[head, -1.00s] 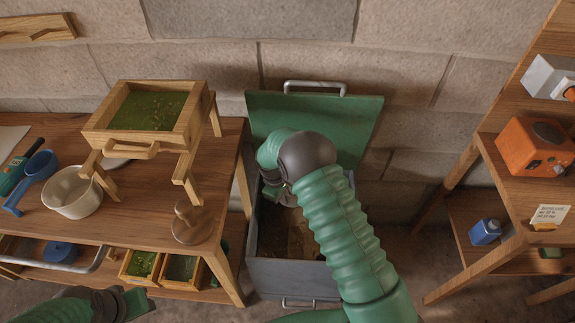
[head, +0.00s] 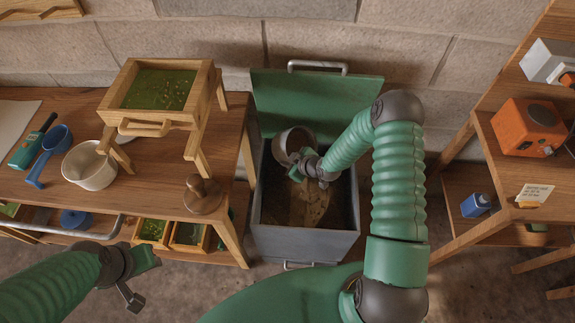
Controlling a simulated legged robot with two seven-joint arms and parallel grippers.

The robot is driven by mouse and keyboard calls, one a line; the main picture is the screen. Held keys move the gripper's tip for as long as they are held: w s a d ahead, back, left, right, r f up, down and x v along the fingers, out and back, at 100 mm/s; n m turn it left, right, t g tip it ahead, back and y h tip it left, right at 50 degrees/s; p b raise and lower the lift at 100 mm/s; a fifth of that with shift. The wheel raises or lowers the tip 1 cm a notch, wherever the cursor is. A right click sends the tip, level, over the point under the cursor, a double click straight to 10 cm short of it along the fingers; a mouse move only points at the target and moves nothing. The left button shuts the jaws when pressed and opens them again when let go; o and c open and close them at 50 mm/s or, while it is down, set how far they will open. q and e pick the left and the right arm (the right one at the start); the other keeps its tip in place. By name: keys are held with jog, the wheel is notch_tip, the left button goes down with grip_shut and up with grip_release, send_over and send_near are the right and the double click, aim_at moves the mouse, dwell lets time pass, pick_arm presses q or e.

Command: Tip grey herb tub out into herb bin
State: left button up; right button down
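The herb bin (head: 305,243) is a grey box on the floor with its green lid (head: 310,100) raised against the wall. Its inside shows brownish, and I cannot tell how much herb lies there. The grey herb tub (head: 288,140) is over the rear left of the bin, tilted, with part of its inner wall in sight. My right gripper (head: 305,164) reaches in from the right and is shut on the tub's near side. The fingertips are partly hidden. My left gripper (head: 137,278) hangs at the lower left, away from the bin, with no object seen in it; its jaw opening is unclear.
The left bench holds a wooden sieve frame (head: 160,123) with green herb, a white pot (head: 88,166), a blue scoop (head: 50,150) and a wooden presser (head: 203,194). Herb boxes (head: 188,236) sit below. A shelf with an orange device (head: 527,127) stands right.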

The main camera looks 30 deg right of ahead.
jog(key=t+y+b, duration=0.1)
jog(key=t+b, duration=0.2)
jog(key=b, duration=0.2)
jog(key=s+f+t+y+b, duration=0.1)
jog(key=t+b, duration=0.2)
jog(key=b, duration=0.2)
jog(key=d+m+t+y+b, duration=0.1)
jog(key=t+b, duration=0.2)
jog(key=b, duration=0.3)
jog(key=shift+s+f+y, duration=0.3)
jog(key=shift+s+f, duration=0.05)
jog(key=shift+t, duration=0.3)
dwell(0.7)
